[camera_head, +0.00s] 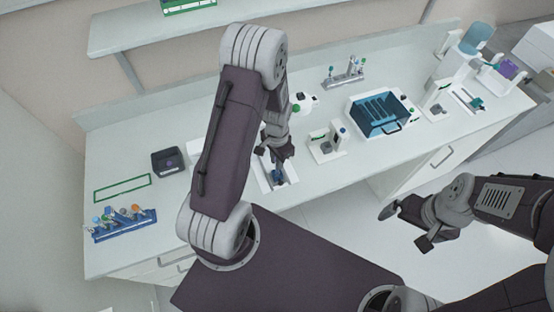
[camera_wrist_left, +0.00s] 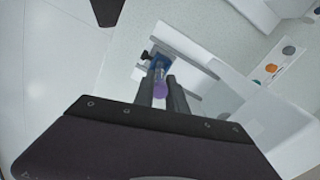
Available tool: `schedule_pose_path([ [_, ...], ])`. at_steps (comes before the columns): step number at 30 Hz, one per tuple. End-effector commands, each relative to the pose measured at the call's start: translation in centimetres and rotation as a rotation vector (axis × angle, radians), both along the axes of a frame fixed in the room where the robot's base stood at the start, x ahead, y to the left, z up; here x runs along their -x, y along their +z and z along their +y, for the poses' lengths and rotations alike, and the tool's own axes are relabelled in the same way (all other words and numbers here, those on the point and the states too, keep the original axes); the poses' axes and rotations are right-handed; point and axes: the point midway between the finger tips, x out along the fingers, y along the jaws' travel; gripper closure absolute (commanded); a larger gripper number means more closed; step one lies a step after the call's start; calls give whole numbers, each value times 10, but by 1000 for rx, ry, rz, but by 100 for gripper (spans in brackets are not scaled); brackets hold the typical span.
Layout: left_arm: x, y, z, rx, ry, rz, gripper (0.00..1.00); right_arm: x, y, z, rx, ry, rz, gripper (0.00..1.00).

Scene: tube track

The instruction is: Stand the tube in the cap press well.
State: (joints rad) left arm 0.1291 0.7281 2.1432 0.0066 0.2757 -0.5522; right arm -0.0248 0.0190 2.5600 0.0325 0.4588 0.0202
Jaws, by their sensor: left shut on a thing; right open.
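My left gripper (camera_head: 275,155) is shut on a tube with a purple cap (camera_wrist_left: 160,90), seen between the fingers in the left wrist view. The gripper is over a white plate with a blue clamp-like fixture (camera_head: 278,176). The fixture also shows just beyond the tube in the left wrist view (camera_wrist_left: 157,61). I cannot tell whether the tube's lower end is inside it. A white press-like device (camera_head: 326,146) stands to the right; I cannot tell which station is the cap press. My right gripper (camera_head: 405,226) is open and empty, off the bench's front side.
A blue rack with several tubes (camera_head: 124,223) stands at the left end. A dark box (camera_head: 166,162) and a green outlined rectangle (camera_head: 122,188) lie nearby. A blue-lined bin (camera_head: 380,115) and a grey tube rack (camera_head: 345,75) are to the right. The bench front between is bare.

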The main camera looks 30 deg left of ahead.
Motion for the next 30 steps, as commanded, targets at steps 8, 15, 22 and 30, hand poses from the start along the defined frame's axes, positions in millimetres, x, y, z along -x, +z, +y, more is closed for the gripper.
schedule_pose_path([
  [8, 0, 0, 0, 0, 0, 0, 100, 0, 0, 0, 0, 0, 0, 0],
  [15, 0, -7, 0, 0, 0, 0, 100, 0, -5, 0, 0, 0, 0, 0],
  [22, 0, -13, 0, 0, 0, 0, 100, 0, -10, 0, 0, 0, 0, 0],
  [30, 0, -12, 0, 0, 0, 0, 78, 0, -9, 0, 0, 0, 0, 0],
])
